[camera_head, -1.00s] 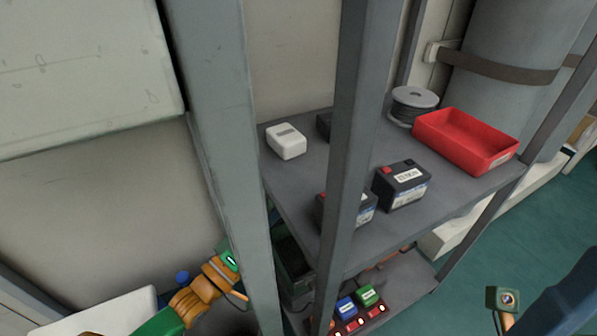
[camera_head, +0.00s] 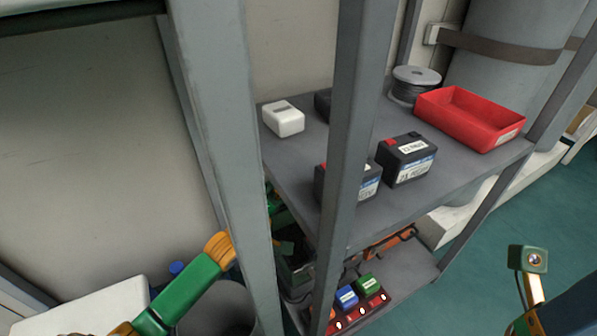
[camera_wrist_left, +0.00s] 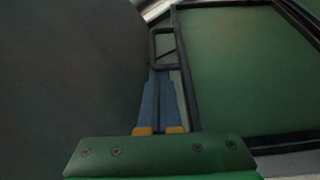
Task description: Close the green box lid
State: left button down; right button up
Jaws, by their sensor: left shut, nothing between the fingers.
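In the left wrist view a green panel (camera_wrist_left: 245,70) with a black rim fills the right side. It looks like part of the green box, but I cannot tell whether it is the lid or the body. A black bracket-like frame (camera_wrist_left: 165,47) joins its left edge. My left gripper (camera_wrist_left: 162,75) has its blue fingers together, empty, beside that edge; contact is unclear. In the head view my left arm goes behind the shelf post, which hides the gripper. Dark green parts (camera_head: 287,240) show between the posts below the upper shelf. My right gripper's fingers are not in view.
Grey posts (camera_head: 350,150) stand before the shelf (camera_head: 300,165). On it are a white box (camera_head: 284,119), black batteries (camera_head: 407,158), a red tray (camera_head: 470,118) and a cable spool (camera_head: 415,85). The lower shelf (camera_head: 405,285) holds blue and green blocks. A grey bin (camera_head: 217,312) stands lower left.

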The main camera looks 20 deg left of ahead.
pick_arm(q)
jog(key=s+d+f+m, duration=0.1)
jog(key=s+d+f, duration=0.4)
jog(key=d+f, duration=0.1)
jog(key=shift+d+f+m+h, duration=0.3)
jog(key=shift+d+m+h, duration=0.1)
jog(key=shift+s, duration=0.1)
dwell(0.7)
